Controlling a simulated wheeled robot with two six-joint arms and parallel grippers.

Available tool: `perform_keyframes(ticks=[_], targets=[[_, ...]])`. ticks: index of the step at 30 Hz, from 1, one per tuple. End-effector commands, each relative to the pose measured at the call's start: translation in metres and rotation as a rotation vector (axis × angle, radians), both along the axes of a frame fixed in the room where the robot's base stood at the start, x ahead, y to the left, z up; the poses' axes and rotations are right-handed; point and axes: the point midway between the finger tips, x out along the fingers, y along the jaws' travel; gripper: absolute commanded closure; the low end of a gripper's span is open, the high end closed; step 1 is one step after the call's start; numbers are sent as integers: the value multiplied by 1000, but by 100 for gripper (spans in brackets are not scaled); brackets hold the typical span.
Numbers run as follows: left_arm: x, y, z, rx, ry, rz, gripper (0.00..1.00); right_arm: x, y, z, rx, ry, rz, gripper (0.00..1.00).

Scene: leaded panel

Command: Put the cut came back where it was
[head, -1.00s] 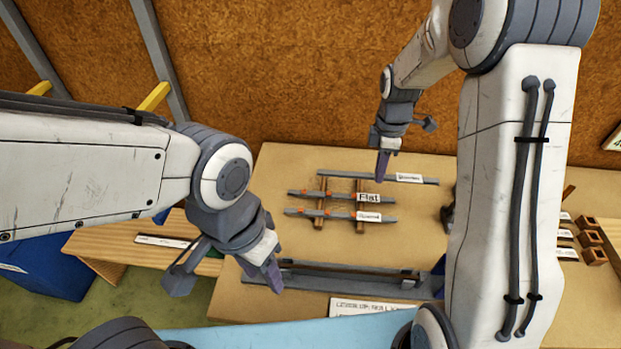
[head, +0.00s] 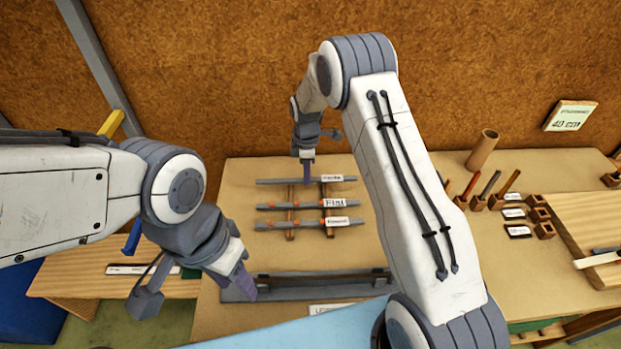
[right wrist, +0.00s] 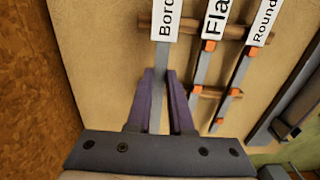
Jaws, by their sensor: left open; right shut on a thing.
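A grey came (head: 275,181) with a white label reading "Border" in the right wrist view (right wrist: 160,58) lies across the far end of a rack with two wooden rails (head: 291,195). My right gripper (head: 307,181) is shut on this came near its middle; both fingers flank it in the right wrist view (right wrist: 158,78). I cannot tell whether the came touches the rails. The came labelled "Flat" (head: 285,206) and the came labelled "Round" (head: 285,223) lie parallel nearer me, beside orange pieces. My left gripper (head: 243,284) is open and empty at the bench's front left.
A long grey channel (head: 320,284) lies along the front of the bench, close to my left gripper. Tools in wooden blocks (head: 478,203) and a brown cylinder (head: 482,149) stand to the right. The bench left of the rack is clear.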

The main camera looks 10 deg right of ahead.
Motion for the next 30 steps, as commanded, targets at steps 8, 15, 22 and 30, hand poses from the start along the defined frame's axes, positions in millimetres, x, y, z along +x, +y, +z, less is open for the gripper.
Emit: perform_keyframes(ticks=[8,15,22,30], targets=[[0,0,15,0,0,1,53,-1,-3,-31,0,1,-4,100],[0,0,13,0,0,1,53,-1,-3,-32,0,0,-4,100],[0,0,11,0,0,0,53,-1,-3,-35,0,1,-4,51],[0,0,11,0,0,0,53,-1,-3,-34,0,1,-3,51]])
